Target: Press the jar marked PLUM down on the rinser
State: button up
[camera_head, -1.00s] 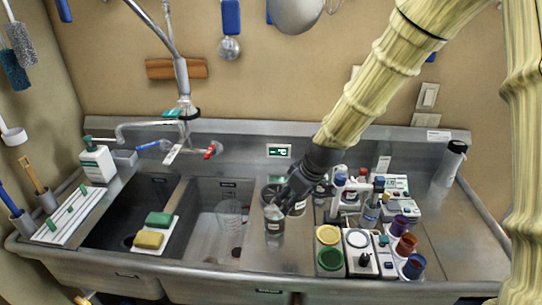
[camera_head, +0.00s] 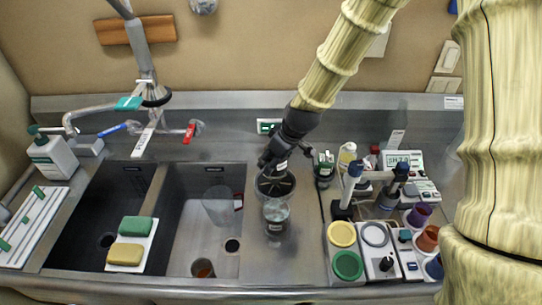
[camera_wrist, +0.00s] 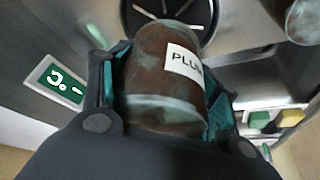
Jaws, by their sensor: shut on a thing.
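The jar marked PLUM (camera_wrist: 165,75) is brown and streaked inside, with a white label, and sits between my fingers in the wrist view. My gripper (camera_wrist: 160,100) is shut on it, with a teal pad on either side. In the head view my gripper (camera_head: 272,158) is over the back of the counter, and the held jar is mostly hidden there. The rinser (camera_head: 274,185) is a dark round disc with spokes, just below and in front of my gripper. It also shows beyond the jar in the wrist view (camera_wrist: 168,8). Contact between jar and rinser cannot be told.
A clear labelled jar (camera_head: 276,218) stands just in front of the rinser. The sink basin (camera_head: 205,235) lies left, with a clear vessel (camera_head: 218,206) in it. Lids (camera_head: 342,234), instruments (camera_head: 402,163) and coloured cups (camera_head: 418,214) crowd the right. A small display (camera_head: 268,126) is on the back wall.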

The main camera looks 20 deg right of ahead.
aim_at(270, 179)
jog(key=shift+s+d+f, duration=0.1)
jog(key=shift+s+f, duration=0.05)
jog(key=shift+f, duration=0.25)
jog(key=b+x, duration=0.2)
jog(key=x, duration=0.1)
jog(key=shift+w+d+f, duration=0.2)
jog(key=shift+d+f, duration=0.05)
jog(key=shift+d, duration=0.05)
jog(key=shift+s+f+b, duration=0.4)
jog(key=shift+f+b, duration=0.05)
jog(key=shift+b, duration=0.1)
jog(key=shift+w+f, duration=0.2)
jog(key=shift+f, duration=0.05)
jog(key=shift+s+r, duration=0.15)
jog(key=shift+s, duration=0.05)
jog(key=shift+f+b, duration=0.4)
jog(key=shift+f, duration=0.7)
dwell(1.2)
jog(key=shift+r, duration=0.15)
jog(key=shift+r+p, duration=2.9)
jog(key=shift+r, duration=1)
